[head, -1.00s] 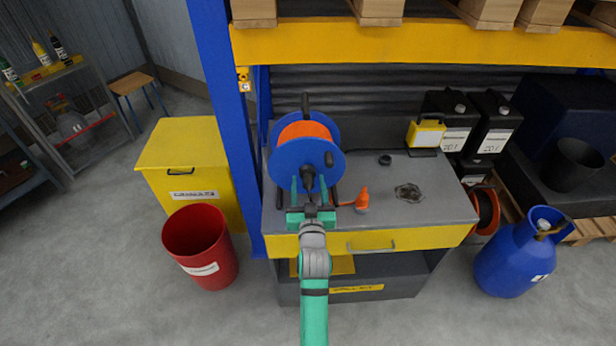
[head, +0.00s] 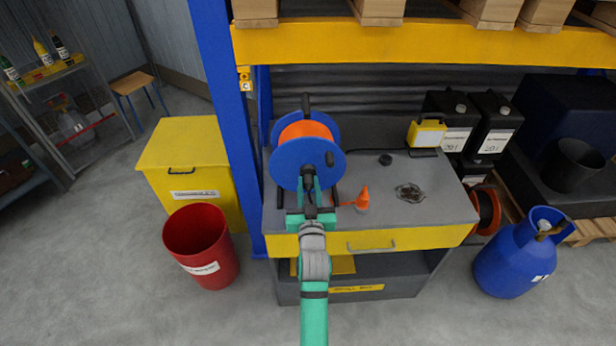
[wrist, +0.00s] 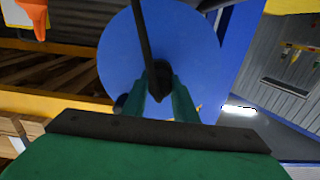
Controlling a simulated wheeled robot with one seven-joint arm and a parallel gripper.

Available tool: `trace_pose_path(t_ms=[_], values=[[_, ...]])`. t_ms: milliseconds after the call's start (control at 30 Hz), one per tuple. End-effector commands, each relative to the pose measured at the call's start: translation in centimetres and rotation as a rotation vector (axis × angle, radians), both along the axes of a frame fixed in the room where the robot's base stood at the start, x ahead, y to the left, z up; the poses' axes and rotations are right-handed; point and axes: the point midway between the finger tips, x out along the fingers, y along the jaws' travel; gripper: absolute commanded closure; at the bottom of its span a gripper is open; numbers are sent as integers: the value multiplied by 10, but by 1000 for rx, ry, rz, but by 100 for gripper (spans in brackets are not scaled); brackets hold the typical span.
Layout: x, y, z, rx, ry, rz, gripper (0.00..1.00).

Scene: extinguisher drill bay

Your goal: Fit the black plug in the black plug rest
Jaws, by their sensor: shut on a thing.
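The black plug (head: 307,171) is in front of the blue face of the cable reel, near its hub. My gripper (head: 309,184) is shut on it, with its two green fingers close together. In the wrist view my gripper (wrist: 160,100) has a finger on each side of the dark plug (wrist: 158,73), and a dark strip runs up from there across the blue disc. Fingers partly hide the plug. A small black round piece (head: 385,159) on the bench top, right of the reel, may be the black plug rest; I cannot tell for sure.
The cable reel (head: 292,163) with orange cable stands on the grey bench (head: 440,205). An orange piece (head: 362,198), a dark coiled item (head: 410,193) and a yellow lamp (head: 427,133) are to its right. A blue post (head: 222,110) rises at left, and a yellow beam (head: 420,45) crosses above.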

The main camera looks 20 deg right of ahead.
Motion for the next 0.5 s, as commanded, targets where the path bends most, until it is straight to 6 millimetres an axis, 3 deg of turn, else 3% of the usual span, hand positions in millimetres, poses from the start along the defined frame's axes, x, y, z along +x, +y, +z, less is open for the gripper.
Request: trace_pose_path(t_ms=[500], values=[[-17, 6, 0, 0, 0, 2, 100]])
